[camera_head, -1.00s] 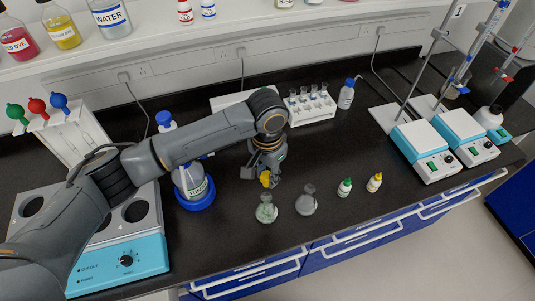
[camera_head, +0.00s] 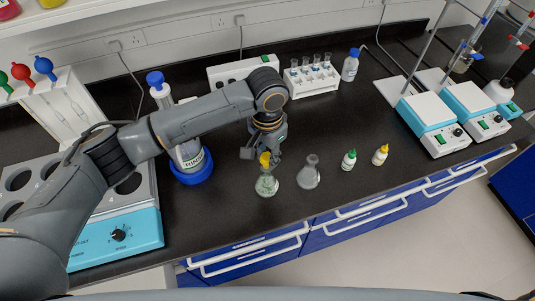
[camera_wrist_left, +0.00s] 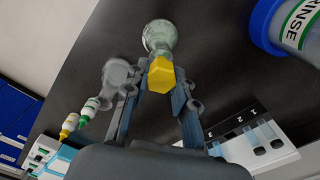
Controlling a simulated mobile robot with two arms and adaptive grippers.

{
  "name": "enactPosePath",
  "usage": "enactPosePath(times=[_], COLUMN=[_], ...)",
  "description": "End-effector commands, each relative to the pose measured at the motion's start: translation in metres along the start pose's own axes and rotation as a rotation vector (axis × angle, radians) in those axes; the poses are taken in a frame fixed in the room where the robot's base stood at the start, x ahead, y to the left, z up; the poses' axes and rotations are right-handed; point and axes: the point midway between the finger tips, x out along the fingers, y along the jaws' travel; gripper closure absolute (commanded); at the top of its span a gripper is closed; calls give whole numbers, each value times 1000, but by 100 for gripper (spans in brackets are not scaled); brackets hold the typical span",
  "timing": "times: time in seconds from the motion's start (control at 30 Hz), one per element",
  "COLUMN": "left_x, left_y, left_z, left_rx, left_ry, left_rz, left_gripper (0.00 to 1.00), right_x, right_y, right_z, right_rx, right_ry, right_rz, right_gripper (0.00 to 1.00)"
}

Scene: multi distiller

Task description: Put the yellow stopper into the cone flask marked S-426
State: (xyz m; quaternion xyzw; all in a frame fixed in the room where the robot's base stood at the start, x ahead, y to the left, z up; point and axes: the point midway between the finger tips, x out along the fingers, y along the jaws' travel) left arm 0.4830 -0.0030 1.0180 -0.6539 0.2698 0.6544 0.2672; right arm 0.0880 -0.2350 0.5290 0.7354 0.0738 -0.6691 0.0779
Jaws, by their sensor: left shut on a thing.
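My left gripper (camera_head: 265,152) comes in from the left and is shut on the yellow stopper (camera_head: 265,159), which also shows between the fingers in the left wrist view (camera_wrist_left: 161,74). The stopper appears right at the mouth of the left cone flask (camera_head: 267,185), which has pale greenish contents. I cannot tell whether it touches the rim or is in the neck. In the wrist view this flask (camera_wrist_left: 159,34) lies just beyond the stopper. A second, greyish cone flask (camera_head: 309,176) stands to its right. No S-426 mark is readable on either flask. My right gripper is out of view.
A green-capped bottle (camera_head: 348,161) and a yellow-capped bottle (camera_head: 380,155) stand right of the flasks. A rinse bottle in a blue ring (camera_head: 194,172) stands left. A tube rack (camera_head: 312,80) is behind. The counter's front edge is close to the flasks.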

Motion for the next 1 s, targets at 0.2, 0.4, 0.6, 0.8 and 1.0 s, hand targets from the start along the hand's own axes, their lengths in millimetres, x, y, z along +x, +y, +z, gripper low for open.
enactPosePath(times=[0.2,0.4,0.6,0.8,1.0], left_x=[-1,-1,-1,-1,-1], left_y=[0,0,0,0,0], left_z=[0,0,0,0,0], left_rx=[0,0,0,0,0], left_ry=[0,0,0,0,0], left_rz=[0,0,1,1,1], left_gripper=[85,85,85,85,85], right_x=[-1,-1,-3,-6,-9], right_y=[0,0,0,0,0], right_z=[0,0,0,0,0], right_rx=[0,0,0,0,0], right_ry=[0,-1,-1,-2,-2], right_rz=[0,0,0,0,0], right_gripper=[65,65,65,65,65])
